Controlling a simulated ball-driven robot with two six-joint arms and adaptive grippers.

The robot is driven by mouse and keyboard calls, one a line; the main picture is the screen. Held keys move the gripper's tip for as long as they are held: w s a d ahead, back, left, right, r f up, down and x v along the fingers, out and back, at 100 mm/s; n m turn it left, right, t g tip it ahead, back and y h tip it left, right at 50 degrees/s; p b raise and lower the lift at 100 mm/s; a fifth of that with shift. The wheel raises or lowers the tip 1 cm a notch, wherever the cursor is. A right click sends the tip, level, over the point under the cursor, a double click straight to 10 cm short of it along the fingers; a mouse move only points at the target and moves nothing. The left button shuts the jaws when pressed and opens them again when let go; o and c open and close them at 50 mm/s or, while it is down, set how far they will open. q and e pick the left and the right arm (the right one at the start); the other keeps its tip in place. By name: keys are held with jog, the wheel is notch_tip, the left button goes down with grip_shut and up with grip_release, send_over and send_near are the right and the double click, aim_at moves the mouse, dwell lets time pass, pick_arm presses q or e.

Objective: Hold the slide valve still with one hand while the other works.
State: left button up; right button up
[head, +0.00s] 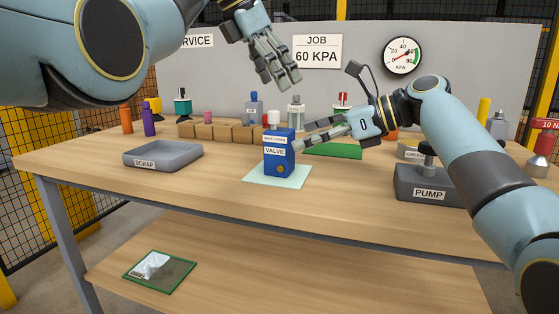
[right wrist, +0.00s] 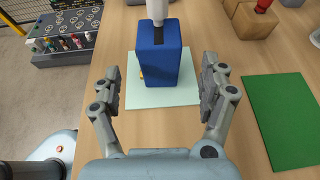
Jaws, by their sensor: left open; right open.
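The slide valve (head: 279,158) is a blue block labelled VALVE with a white-topped knob. It stands upright on a pale green mat (head: 262,180) on the table. In the right wrist view the blue valve (right wrist: 158,55) stands ahead, between the lines of my fingers. My right gripper (head: 306,139) is open and empty, just to the right of the valve; it also shows in the right wrist view (right wrist: 160,85). My left gripper (head: 289,82) is open and empty, raised above and behind the valve near the back panel.
A grey scrap tray (head: 163,163) lies to the left, and the dark pump (head: 429,194) stands to the right. Several wooden blocks (head: 220,132) line the back. A green mat (head: 335,151) lies behind my right gripper. A gauge (head: 403,55) hangs on the panel. The front table middle is clear.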

jog(key=o, duration=0.5)
jog(key=shift+c, duration=0.2)
